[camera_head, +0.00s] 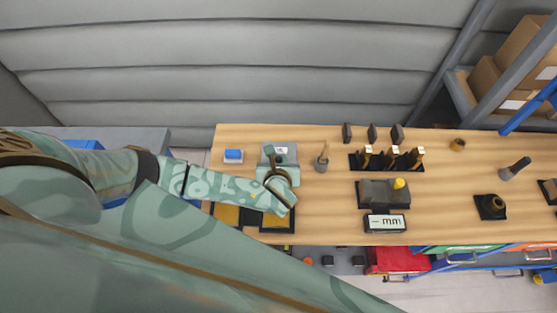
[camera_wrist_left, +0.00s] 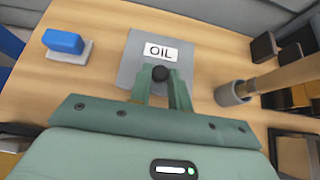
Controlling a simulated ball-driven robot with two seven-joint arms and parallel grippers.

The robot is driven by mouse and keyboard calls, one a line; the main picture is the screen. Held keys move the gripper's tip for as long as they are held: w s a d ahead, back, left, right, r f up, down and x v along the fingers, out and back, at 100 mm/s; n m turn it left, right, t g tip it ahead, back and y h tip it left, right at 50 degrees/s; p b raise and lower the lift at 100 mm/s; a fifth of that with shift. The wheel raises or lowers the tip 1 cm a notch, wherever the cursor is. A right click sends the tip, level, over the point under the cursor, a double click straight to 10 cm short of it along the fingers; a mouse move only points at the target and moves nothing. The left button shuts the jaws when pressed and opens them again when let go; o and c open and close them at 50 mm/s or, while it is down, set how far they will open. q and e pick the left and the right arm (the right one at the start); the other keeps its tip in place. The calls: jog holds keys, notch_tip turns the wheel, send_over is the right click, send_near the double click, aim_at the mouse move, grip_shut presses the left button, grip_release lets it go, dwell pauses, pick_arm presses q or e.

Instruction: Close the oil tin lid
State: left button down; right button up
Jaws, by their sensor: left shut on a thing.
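The oil tin (camera_head: 267,156) stands at the left part of the wooden table, grey with a white OIL label. In the left wrist view its grey top plate (camera_wrist_left: 129,68) and label lie straight ahead, with a round black knob (camera_wrist_left: 160,73) at the near side. My left gripper (camera_wrist_left: 161,84) has its two fingers around this knob and is shut on it; it also shows in the head view (camera_head: 277,174), in front of the tin. I cannot tell the lid's angle, as my gripper hides the tin's near side. My right gripper is not in view.
A blue block on a pale base (camera_head: 233,156) stands left of the tin. A grey cup with a wooden-handled tool (camera_head: 322,160) stands close on the right. Yellow-filled dark trays (camera_head: 277,221) lie at the front edge. Racks and a gauge display (camera_head: 385,223) stand further right.

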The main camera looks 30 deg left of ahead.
pick_arm(q)
jog(key=shift+s+f, duration=0.1)
jog(key=c, duration=1.3)
grip_release()
jog(key=p+v, duration=0.3)
jog(key=v, duration=1.3)
jog(key=shift+s+d, duration=0.1)
